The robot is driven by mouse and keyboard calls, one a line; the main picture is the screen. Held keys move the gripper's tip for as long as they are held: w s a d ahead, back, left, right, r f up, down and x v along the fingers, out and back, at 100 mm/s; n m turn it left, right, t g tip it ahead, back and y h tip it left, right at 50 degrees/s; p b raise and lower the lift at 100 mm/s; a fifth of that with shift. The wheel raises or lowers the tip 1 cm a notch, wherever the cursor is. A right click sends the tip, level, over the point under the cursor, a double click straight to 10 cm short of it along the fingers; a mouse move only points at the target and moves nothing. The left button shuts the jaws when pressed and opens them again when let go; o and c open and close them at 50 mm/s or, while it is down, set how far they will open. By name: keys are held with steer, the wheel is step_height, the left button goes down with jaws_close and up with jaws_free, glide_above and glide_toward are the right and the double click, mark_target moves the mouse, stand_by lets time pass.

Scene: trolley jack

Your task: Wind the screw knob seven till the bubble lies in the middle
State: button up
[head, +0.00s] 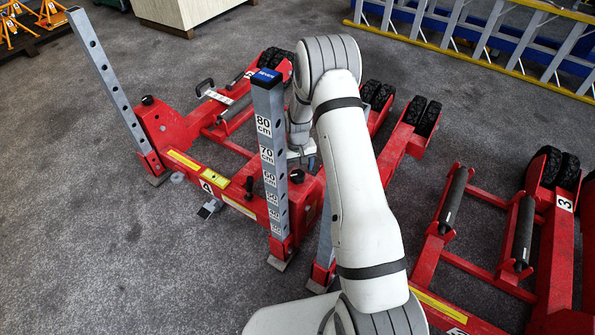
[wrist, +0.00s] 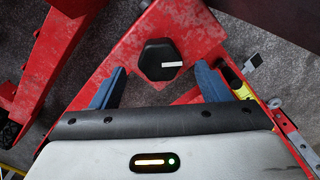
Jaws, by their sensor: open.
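A black lobed knob (wrist: 158,60) with a white line on its right side sits on a red steel frame (wrist: 112,72) in the wrist view. My gripper (wrist: 161,70) is open, one blue finger on each side of the knob, with gaps visible; I cannot tell how far above it they are. In the head view a black knob (head: 297,175) shows beside a grey post (head: 268,140) with a blue cap (head: 266,77) that seems to read SEVEN. My gripper is mostly hidden behind my arm there. I cannot make out a bubble in either view.
Another grey post (head: 105,85) rises at the left of the red jack. Other red frames with black rollers (head: 454,198) stand at the right. A yellow and blue ladder (head: 480,40) lies behind. Carpet at lower left is clear.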

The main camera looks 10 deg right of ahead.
step_height(320, 180, up, 5)
steer(key=shift+f, duration=0.1)
stand_by(0.5)
step_height(320, 180, up, 10)
steer(key=w+d+t+p, duration=0.1)
steer(key=w+t+p, duration=0.2)
step_height(320, 180, up, 18)
steer(key=n+t+p, duration=0.2)
steer(key=t+p, duration=0.1)
steer(key=t, duration=0.1)
glide_above(298, 174)
steer(key=w+d, duration=0.1)
steer(key=w, duration=0.2)
steer(key=s+r+h+p, duration=0.1)
steer(key=s+r+p, duration=0.3)
steer(key=s+r, duration=0.7)
steer(key=s+r+m+g+p, duration=0.1)
steer(key=s+r+g+p, duration=0.1)
steer(key=s, duration=1)
steer(key=s+a+r+m+g+y+p, duration=0.1)
steer(key=s+r+p, duration=0.4)
steer(key=s, duration=0.7)
steer(key=shift+s+r+m+g, duration=0.25)
steer(key=shift+r+m+g, duration=0.2)
steer(key=shift+g, duration=0.25)
